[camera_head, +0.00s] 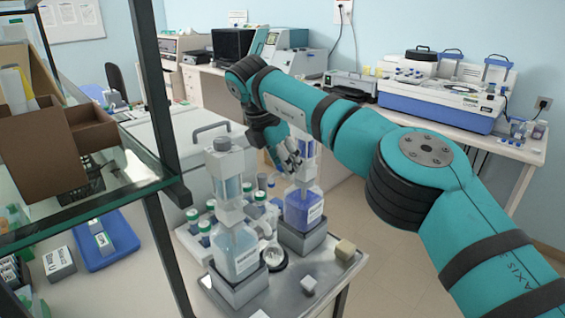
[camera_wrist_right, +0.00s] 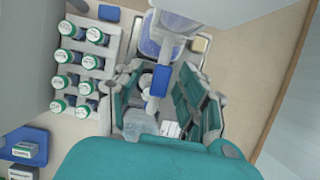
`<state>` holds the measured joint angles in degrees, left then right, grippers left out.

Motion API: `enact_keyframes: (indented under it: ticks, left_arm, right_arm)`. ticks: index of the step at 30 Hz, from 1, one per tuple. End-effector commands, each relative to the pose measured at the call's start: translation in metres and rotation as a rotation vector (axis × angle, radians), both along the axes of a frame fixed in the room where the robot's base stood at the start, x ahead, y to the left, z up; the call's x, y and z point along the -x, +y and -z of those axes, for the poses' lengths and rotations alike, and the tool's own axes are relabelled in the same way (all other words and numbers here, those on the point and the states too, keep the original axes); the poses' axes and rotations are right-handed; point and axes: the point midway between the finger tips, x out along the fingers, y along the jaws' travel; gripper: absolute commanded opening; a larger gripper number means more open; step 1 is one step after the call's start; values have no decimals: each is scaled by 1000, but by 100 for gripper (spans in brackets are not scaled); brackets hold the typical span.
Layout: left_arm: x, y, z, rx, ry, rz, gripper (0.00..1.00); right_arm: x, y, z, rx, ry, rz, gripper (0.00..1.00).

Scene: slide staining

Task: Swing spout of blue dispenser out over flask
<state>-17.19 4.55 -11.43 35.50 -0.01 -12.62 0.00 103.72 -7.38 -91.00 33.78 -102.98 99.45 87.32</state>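The blue dispenser (camera_head: 303,209) is a bottle of deep blue liquid with a white pump top, upright on a grey block at the table's back right. It also shows at the top of the right wrist view (camera_wrist_right: 157,42). My right gripper (camera_head: 291,158) is at its pump top, partly covering it. In the wrist view the fingers (camera_wrist_right: 162,100) are spread apart, with a small blue part (camera_wrist_right: 161,80) between them; contact cannot be told. A second dispenser (camera_head: 236,248) with pale blue liquid stands nearer left. My left gripper is out of view.
A rack of capped bottles (camera_wrist_right: 80,68) stands beside the dispensers. A round dish-like item (camera_head: 273,258) lies between them. A glass shelf (camera_head: 110,190) with a dark post stands left.

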Motion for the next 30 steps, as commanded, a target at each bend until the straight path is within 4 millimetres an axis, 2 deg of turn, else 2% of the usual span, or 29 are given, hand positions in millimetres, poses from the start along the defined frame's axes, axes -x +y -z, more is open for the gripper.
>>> enact_keyframes:
  ticks: [8, 11, 21, 25, 30]
  left_arm:
    - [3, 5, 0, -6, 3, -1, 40]
    - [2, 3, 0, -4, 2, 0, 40]
    - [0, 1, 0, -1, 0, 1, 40]
    - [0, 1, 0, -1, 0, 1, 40]
    - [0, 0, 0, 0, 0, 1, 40]
  right_arm:
    - [1, 1, -2, -1, 0, -1, 40]
    - [3, 4, -11, -1, -3, -1, 40]
    - [16, 19, -60, -1, -1, 1, 40]
    - [18, 22, -68, -1, -1, 0, 40]
    - [19, 22, -69, -1, 1, 0, 40]
